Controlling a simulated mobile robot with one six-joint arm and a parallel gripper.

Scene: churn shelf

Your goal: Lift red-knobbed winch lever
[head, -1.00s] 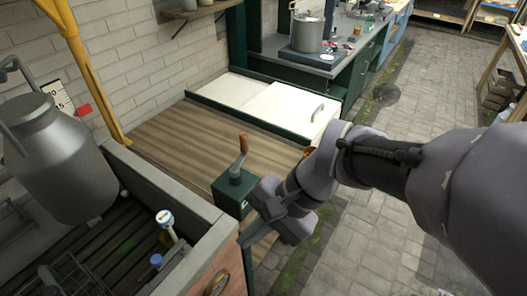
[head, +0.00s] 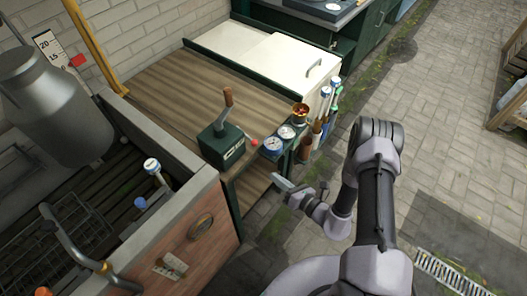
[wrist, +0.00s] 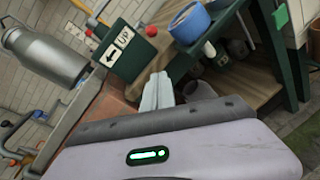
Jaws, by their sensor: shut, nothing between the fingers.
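A dark green winch box (head: 221,146) stands on the front edge of the wooden counter, with a brown-handled crank (head: 228,97) upright on top. The red-knobbed lever (head: 254,142) sticks out at the box's right side. In the wrist view the box (wrist: 124,50) shows a white "UP" sign with an arrow, and the red knob (wrist: 151,31) is at its upper right. My gripper (head: 279,183) is shut and empty, in front of and below the lever, apart from it. Its closed fingers (wrist: 157,92) point towards the box in the wrist view.
Gauges (head: 273,146) and a rack of tools (head: 318,125) sit just right of the lever. A brick-sided basin (head: 185,225) with a metal churn (head: 50,110) stands at left. The paved floor (head: 440,140) at right is open.

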